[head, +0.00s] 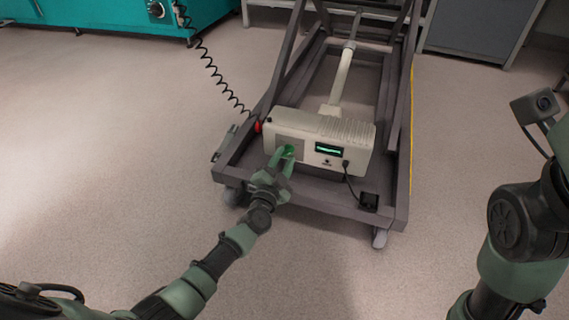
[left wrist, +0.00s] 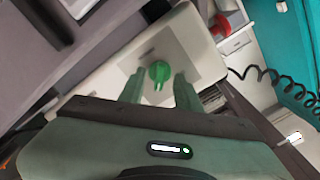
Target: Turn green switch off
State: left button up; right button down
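The green switch (left wrist: 159,72) is a round knob with a narrow grip on a grey panel of a beige box. The box (head: 350,133) sits on the low frame of a cart in the head view, where the switch (head: 288,151) is partly hidden by my gripper. My left gripper (head: 281,162) is in front of the panel. In the left wrist view its two fingers (left wrist: 159,88) are apart, one on each side of the switch's lower part, with gaps and no clear contact. My right arm shows at the right edge, but its gripper is out of view.
A red button (head: 257,127) is on the box's left end, with a coiled black cable (head: 222,82) near it. A small lit display (head: 329,149) and a plugged black cord are right of the panel. Dark cart beams (head: 392,140) surround the box. The floor at left is clear.

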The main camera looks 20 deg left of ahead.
pick_arm(q)
jog(key=shift+w, duration=0.25)
grip_shut()
